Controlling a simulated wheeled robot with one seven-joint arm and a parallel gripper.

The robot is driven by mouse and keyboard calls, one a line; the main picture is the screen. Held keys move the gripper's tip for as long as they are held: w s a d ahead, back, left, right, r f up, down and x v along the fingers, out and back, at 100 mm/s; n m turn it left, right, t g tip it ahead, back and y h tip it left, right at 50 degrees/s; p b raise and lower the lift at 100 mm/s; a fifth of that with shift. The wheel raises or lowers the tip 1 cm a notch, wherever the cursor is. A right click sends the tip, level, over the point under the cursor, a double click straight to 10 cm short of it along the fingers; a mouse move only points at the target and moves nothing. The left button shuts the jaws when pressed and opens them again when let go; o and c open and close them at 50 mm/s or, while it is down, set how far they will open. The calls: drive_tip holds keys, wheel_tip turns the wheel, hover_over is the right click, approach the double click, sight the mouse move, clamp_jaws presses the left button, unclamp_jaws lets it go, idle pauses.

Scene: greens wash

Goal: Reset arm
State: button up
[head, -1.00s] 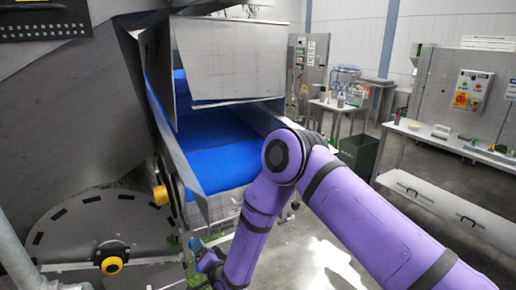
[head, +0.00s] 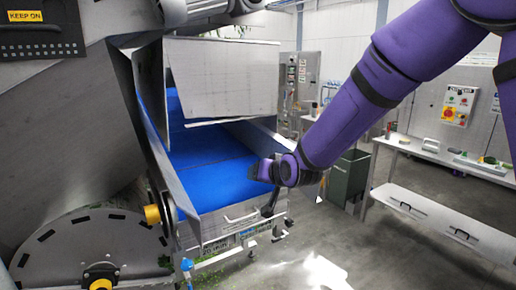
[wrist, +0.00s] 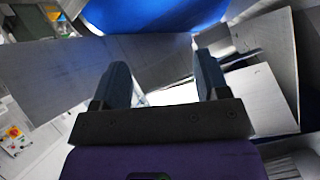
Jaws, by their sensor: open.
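My gripper (head: 262,190) is at the front right edge of the blue conveyor belt (head: 215,165), at the end of my purple arm. In the wrist view its two dark fingers (wrist: 165,80) stand wide apart with nothing between them. The blue belt also shows at the top of the wrist view (wrist: 155,14), beyond a grey metal side wall (wrist: 110,70). In the head view I cannot tell whether the gripper touches the machine's edge.
A large metal machine with a round plate (head: 90,250) stands at left. A dark green bin (head: 348,178) is behind my arm. A steel table (head: 425,150) with small items and a control panel (head: 458,104) are at right. The floor (head: 330,250) in front is mostly clear.

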drive_tip(key=s+d+r+g+h, duration=0.1)
drive_tip(key=s+d+r+h, duration=0.1)
drive_tip(key=s+d+r, duration=0.55)
drive_tip(key=s+d+r+g+h, duration=0.15)
drive_tip(key=s+d+r, duration=0.3)
drive_tip(key=d, duration=0.55)
drive_tip(key=s+d+g, duration=0.1)
drive_tip(key=s+d, duration=0.2)
drive_tip(key=s, duration=0.4)
drive_tip(key=s+d+g+h, duration=0.1)
drive_tip(key=s+d, duration=0.3)
drive_tip(key=s, duration=0.4)
drive_tip(key=s+d+m+g+h, duration=0.1)
drive_tip(key=s+d, duration=0.3)
drive_tip(key=s, duration=0.4)
drive_tip(key=shift+s+r, duration=0.2)
drive_tip(key=shift+r, duration=0.25)
drive_tip(key=shift+d, duration=0.1)
drive_tip(key=shift+c, duration=0.2)
